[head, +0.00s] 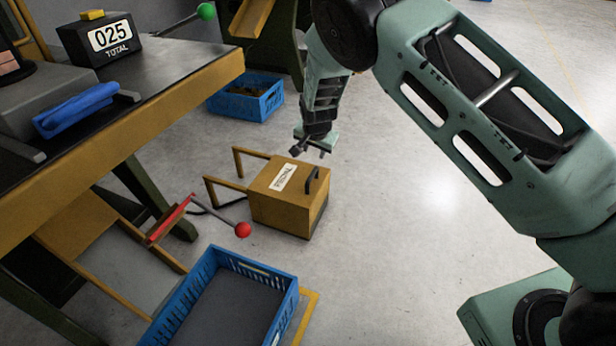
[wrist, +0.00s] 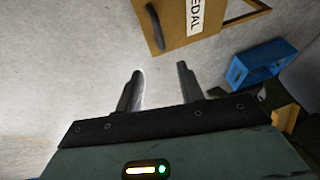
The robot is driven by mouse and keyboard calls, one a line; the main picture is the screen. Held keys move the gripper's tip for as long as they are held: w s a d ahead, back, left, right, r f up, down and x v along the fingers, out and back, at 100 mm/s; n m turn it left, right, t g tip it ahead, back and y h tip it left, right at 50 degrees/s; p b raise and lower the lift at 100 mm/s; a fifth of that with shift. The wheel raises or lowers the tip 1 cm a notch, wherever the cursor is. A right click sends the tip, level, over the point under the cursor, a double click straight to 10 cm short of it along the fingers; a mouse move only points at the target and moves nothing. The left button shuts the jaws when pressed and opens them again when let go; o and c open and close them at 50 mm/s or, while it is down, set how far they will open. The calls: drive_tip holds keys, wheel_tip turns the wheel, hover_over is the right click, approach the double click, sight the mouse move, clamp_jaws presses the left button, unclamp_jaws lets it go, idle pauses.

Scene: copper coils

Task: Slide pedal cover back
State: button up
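The pedal cover (head: 285,196) is a yellow-brown box on the floor with a white label and a dark handle (head: 312,180) on its top right side. In the wrist view the cover (wrist: 212,30) is at the top, with its label and its dark handle (wrist: 155,28). My gripper (head: 311,150) is above and behind the cover in the head view, apart from it. In the wrist view the gripper's two fingers (wrist: 160,82) are spread with nothing between them, and the handle lies beyond the fingertips. No pedal is visible; anything under the cover is hidden.
Yellow rails (head: 225,185) stand left of the cover. A red-knobbed lever (head: 243,230) is near its front left. A blue crate (head: 285,308) stands in front, another blue bin (head: 262,100) behind. The workbench (head: 190,90) is at left. Floor right of the cover is clear.

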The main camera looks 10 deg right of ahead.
sight(313, 174)
drive_tip(key=b+x, duration=0.7)
drive_tip(key=x, duration=0.9)
drive_tip(key=shift+f, duration=0.45)
clamp_jaws()
